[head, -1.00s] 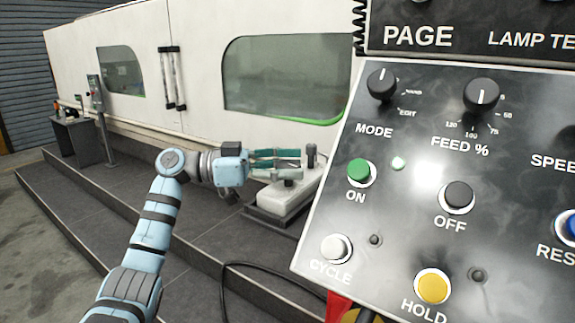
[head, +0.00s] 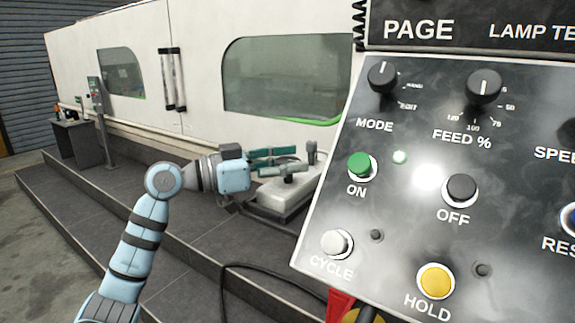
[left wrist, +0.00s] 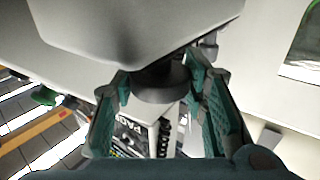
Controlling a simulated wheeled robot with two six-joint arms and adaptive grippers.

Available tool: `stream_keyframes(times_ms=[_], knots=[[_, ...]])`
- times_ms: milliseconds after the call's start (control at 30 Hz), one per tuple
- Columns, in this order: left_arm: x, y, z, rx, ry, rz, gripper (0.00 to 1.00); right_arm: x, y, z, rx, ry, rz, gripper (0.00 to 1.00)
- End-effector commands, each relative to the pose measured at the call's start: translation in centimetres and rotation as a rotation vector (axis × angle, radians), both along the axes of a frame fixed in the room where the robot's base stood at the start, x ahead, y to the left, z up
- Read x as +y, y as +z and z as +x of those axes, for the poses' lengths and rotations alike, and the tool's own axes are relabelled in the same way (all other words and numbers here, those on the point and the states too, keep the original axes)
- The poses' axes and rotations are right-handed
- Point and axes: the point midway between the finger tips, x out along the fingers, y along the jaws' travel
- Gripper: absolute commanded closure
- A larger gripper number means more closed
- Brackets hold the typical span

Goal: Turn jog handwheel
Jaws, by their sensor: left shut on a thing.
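My left gripper (head: 288,162) reaches in from the left over a pale grey box on the step, in front of the machine. Its green fingers lie on either side of a dark round part, which I take to be the jog handwheel; it shows between the fingers in the left wrist view (left wrist: 163,82). The left gripper is shut on it. In the head view the fingers hide most of the wheel, so how far it is turned cannot be told. My right gripper is not in view.
The pale grey box (head: 272,203) carries a short upright dark knob (head: 311,150) near its far end. A large control panel (head: 410,215) fills the right side close by. A black cable (head: 245,268) lies on the floor. The white machine wall (head: 200,80) stands behind.

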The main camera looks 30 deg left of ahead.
Motion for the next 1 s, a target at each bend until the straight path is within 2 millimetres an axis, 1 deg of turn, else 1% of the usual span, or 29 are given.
stream_keyframes(times_ms=[167,500,600,800,1000], knots=[[-0.2,0.3,-0.1,0.005,0.159,0.004,0.88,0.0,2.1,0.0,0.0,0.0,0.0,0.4],[-0.3,0.7,-0.1,0.011,0.481,-0.006,0.88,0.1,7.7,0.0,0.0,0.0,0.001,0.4],[-0.3,0.6,-0.1,0.013,0.575,-0.01,0.88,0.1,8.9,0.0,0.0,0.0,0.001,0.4],[-0.3,0.3,0.0,0.013,0.746,-0.01,0.88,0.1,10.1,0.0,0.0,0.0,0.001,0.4],[-0.2,0.0,0.0,0.01,0.876,-0.007,0.88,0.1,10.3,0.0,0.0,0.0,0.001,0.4]])
